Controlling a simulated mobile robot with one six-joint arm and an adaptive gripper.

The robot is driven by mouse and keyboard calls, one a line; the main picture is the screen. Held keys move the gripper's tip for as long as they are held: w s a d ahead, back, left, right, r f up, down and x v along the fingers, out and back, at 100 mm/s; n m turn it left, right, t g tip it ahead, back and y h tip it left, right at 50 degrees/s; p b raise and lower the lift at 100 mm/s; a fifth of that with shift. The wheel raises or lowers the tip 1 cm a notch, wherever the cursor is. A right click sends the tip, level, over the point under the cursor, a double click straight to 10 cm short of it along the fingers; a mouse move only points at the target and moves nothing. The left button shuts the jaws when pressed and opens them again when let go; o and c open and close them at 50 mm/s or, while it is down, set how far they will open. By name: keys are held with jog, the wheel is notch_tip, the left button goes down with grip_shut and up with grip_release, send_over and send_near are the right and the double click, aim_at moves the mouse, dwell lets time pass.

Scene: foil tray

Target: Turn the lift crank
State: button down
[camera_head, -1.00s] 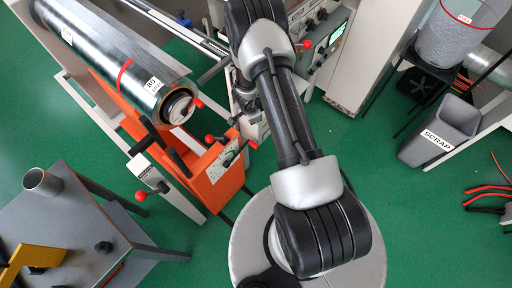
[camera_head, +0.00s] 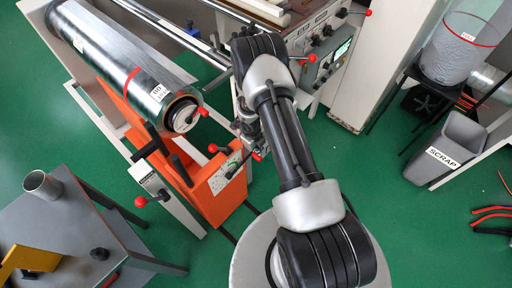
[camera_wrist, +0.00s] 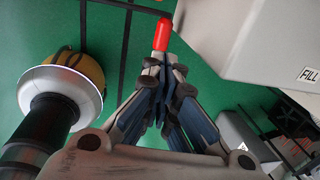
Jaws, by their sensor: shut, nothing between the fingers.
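Several red-knobbed handles show in the head view, and I cannot tell which is the lift crank. One red-knobbed crank (camera_head: 140,201) is on a white labelled box at the left of the orange roll stand (camera_head: 218,200). Red-tipped levers (camera_head: 214,148) stand by the panel on that stand. My gripper (camera_head: 245,128) is beside the stand's right side, mostly hidden by my arm. In the wrist view my gripper (camera_wrist: 163,82) is shut and empty. A red handle (camera_wrist: 162,34) stands just beyond its fingertips; contact is unclear.
A foil roll (camera_head: 118,68) lies on the stand. A machine with a control panel (camera_head: 325,62) is behind my arm. A grey table (camera_head: 75,225) is at lower left and a scrap bin (camera_head: 445,150) at right. Green floor is clear between my arm and the bin.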

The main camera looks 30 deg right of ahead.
aim_at(260, 158)
jog(key=f, duration=0.2)
jog(key=d+f+b, duration=0.1)
jog(key=f, duration=0.2)
jog(key=f+b, duration=0.1)
jog(key=f, duration=0.2)
jog(key=shift+w+d+f, duration=0.15)
jog(key=shift+w+f, duration=0.05)
jog(key=shift+w, duration=0.05)
jog(key=shift+d+f+b, duration=0.1)
jog(key=shift+f+b, duration=0.5)
jog(key=shift+b, duration=0.1)
jog(key=shift+w+d+f+b, duration=0.1)
jog(key=shift+d+f+b, duration=0.2)
jog(key=shift+f, duration=0.1)
jog(key=shift+r, duration=0.1)
